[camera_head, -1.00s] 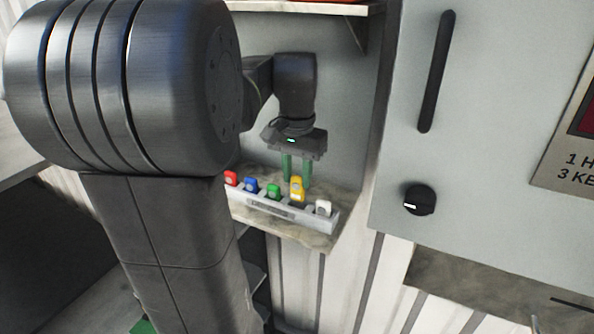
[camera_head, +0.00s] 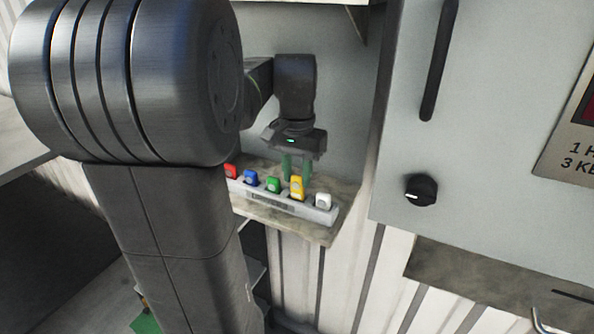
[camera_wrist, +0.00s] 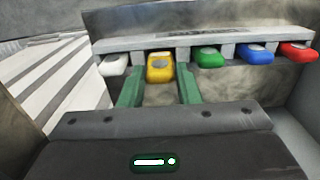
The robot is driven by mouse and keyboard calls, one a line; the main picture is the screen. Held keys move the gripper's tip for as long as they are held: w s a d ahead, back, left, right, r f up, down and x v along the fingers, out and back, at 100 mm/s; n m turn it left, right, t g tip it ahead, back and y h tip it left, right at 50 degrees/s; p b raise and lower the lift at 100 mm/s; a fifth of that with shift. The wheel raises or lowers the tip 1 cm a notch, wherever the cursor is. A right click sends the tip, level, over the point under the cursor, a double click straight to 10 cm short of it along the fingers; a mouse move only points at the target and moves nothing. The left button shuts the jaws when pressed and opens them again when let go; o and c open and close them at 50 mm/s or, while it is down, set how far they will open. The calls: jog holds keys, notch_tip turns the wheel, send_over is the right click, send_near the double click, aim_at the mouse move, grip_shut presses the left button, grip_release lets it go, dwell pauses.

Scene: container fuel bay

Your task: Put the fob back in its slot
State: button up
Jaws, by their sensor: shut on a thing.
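The yellow fob (camera_head: 297,187) is between the green fingers of my gripper (camera_head: 299,168), which is shut on it. The wrist view shows the yellow fob (camera_wrist: 160,68) lined up with a gap in the grey rack (camera_wrist: 140,43), between the white and green fobs. In the head view it stands a little higher than its neighbours at the rack (camera_head: 262,199). How deep it sits in the slot cannot be told.
Red (camera_head: 231,171), blue (camera_head: 250,178), green (camera_head: 274,185) and white (camera_head: 323,201) fobs sit in the other slots. The rack stands on a stone-like shelf (camera_head: 318,232). A grey cabinet with a black knob (camera_head: 421,189) is at the right.

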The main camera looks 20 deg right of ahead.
jog(key=shift+f, duration=0.65)
jog(key=shift+f, duration=0.1)
jog(key=shift+f+b, duration=0.35)
jog(key=shift+f, duration=0.05)
jog(key=o, duration=1)
jog(key=shift+r, duration=0.15)
